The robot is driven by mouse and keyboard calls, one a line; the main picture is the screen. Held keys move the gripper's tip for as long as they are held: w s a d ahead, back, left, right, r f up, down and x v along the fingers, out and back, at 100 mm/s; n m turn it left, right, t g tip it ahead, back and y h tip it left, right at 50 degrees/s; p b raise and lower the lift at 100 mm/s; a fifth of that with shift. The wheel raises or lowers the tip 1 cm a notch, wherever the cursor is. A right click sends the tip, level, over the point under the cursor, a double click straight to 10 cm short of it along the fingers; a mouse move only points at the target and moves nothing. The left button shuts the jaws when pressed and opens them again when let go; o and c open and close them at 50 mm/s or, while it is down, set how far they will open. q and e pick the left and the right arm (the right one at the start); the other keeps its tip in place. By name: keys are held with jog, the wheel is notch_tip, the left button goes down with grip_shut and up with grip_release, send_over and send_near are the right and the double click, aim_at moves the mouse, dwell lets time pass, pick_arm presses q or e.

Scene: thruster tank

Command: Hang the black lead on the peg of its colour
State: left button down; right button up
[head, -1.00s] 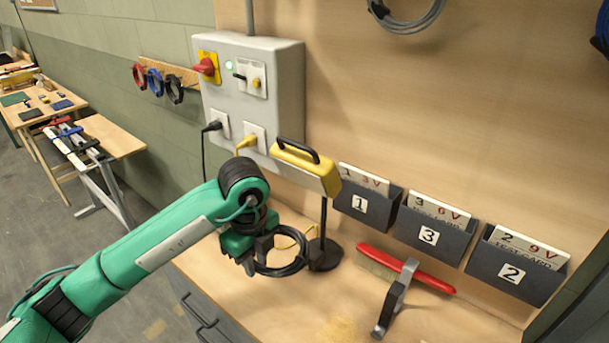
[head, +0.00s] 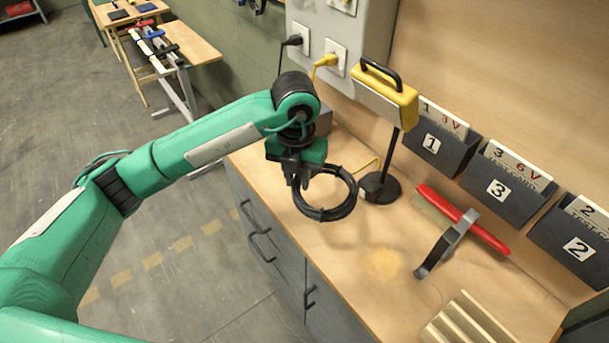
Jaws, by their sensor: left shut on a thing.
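My left gripper (head: 299,184) points down over the bench and is shut on the black lead (head: 350,202). The lead is a coiled ring that extends to the right of the fingers, near the left end of the bench top. Whether the coil clears the bench top is hard to tell. At the top edge of the view, only the bottoms of a dark ring (head: 260,6) and a bit of blue show on the wall; the pegs themselves are out of view. My right gripper is not in view.
A yellow-headed lamp (head: 388,97) on a black stand is right of the coil. Behind is a grey socket box (head: 378,35) with black and yellow plugs.

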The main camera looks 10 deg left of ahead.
pick_arm(q)
jog(key=s+a+m, duration=0.1)
jog(key=a+m, duration=0.5)
jog(key=m, duration=1.1)
jog(key=s+a+m, duration=0.1)
jog(key=a+m, duration=0.5)
jog(key=m, duration=1)
jog(key=shift+s+a+f+m, duration=0.2)
jog(key=shift+s+a+m, duration=0.1)
jog(key=shift+m, duration=0.1)
jog(key=shift+a, duration=0.1)
